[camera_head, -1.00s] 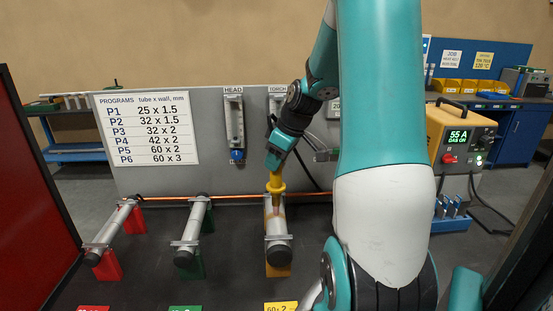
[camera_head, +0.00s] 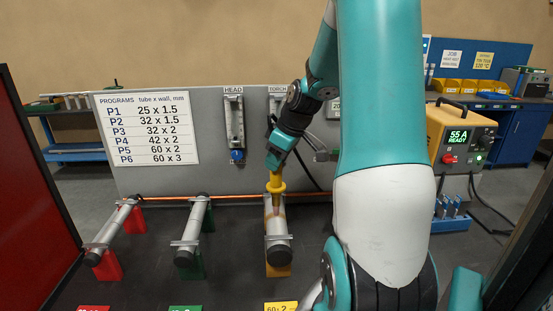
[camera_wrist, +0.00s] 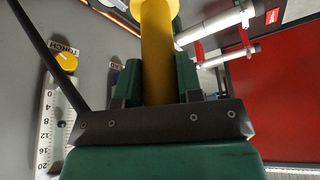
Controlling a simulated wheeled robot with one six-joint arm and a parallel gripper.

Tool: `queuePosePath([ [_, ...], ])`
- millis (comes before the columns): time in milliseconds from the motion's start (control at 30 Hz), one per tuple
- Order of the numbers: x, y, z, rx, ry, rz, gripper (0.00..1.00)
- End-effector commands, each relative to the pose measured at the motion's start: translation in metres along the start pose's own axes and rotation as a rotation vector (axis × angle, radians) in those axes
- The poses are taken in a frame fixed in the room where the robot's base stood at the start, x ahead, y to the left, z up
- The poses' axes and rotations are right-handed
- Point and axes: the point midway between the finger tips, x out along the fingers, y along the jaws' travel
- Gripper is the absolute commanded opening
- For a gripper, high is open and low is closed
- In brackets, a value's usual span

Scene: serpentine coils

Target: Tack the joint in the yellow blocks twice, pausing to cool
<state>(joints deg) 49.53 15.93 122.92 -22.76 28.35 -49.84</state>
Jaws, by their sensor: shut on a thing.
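The yellow blocks (camera_head: 278,270) hold a grey tube (camera_head: 276,240) with a dark near end, right of the green blocks. My gripper (camera_head: 277,165) is shut on a yellow torch (camera_head: 276,183), which points down at the middle of that tube. Whether the tip touches the tube I cannot tell. In the wrist view the torch handle (camera_wrist: 157,60) stands between the green fingers, and its lower end is out of view. The power source (camera_head: 460,140) at the right reads "55 A READY". The joint itself is too small to judge.
Tubes also lie in red blocks (camera_head: 107,266) and green blocks (camera_head: 190,268) to the left. A programs board (camera_head: 147,128) hangs on the grey panel. The HEAD holder (camera_head: 234,122) is beside the TORCH holder (camera_head: 276,103). A red panel (camera_head: 30,200) bounds the left.

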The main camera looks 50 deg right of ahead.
Motion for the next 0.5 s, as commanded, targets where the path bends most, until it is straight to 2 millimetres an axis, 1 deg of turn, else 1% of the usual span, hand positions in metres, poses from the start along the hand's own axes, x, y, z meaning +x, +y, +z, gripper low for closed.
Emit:
queuePosePath([
  [33,0.005,-0.002,0.005,0.008,-0.012,-0.011,0.0],
  [233,0.003,-0.002,0.004,0.008,-0.013,-0.01,0.0],
  [500,-0.014,-0.002,-0.004,0.005,-0.008,-0.007,0.0],
])
